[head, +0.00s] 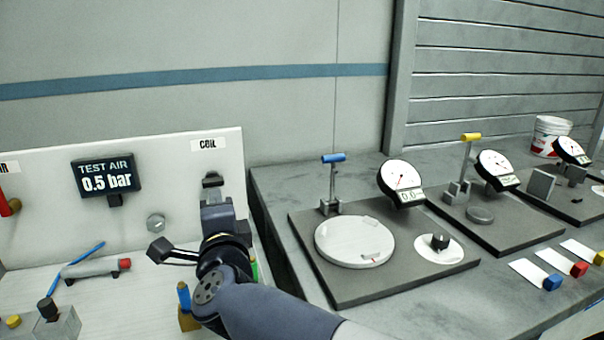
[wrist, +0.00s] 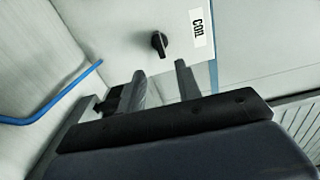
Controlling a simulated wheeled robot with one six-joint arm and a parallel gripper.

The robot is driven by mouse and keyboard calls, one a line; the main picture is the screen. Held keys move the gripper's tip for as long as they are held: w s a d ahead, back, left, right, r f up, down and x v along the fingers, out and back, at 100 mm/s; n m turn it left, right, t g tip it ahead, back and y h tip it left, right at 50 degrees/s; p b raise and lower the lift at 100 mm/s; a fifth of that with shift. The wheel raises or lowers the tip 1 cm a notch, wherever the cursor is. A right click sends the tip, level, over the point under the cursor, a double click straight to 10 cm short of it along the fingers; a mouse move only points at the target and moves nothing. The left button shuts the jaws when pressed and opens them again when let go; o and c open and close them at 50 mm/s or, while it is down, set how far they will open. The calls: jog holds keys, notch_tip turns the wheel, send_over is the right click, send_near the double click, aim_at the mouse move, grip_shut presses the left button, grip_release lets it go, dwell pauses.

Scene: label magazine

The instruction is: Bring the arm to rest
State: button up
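My gripper (head: 213,200) is raised in front of the white panel (head: 165,155), below the COIL label (head: 209,145). In the wrist view its two dark fingers (wrist: 163,82) stand apart, with nothing seen between them. A black knob (wrist: 158,43) on the panel shows just beyond the fingertips, apart from them in the picture; it also shows above my gripper in the head view (head: 212,180). My arm reaches in from the bottom of the head view and hides part of the bench behind it.
Left are a TEST AIR display (head: 106,177) reading 0.5 bar, a blue hose (head: 83,254) and a red-ended cylinder (head: 97,268). Right, gauge stands (head: 400,184) and a white disc (head: 354,242) occupy the grey bench (head: 275,190). A blue-topped post (head: 184,297) stands close beside my arm.

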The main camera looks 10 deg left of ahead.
aim_at(213, 185)
jog(key=x, duration=0.9)
jog(key=shift+w+a, duration=0.1)
jog(key=shift+w, duration=0.05)
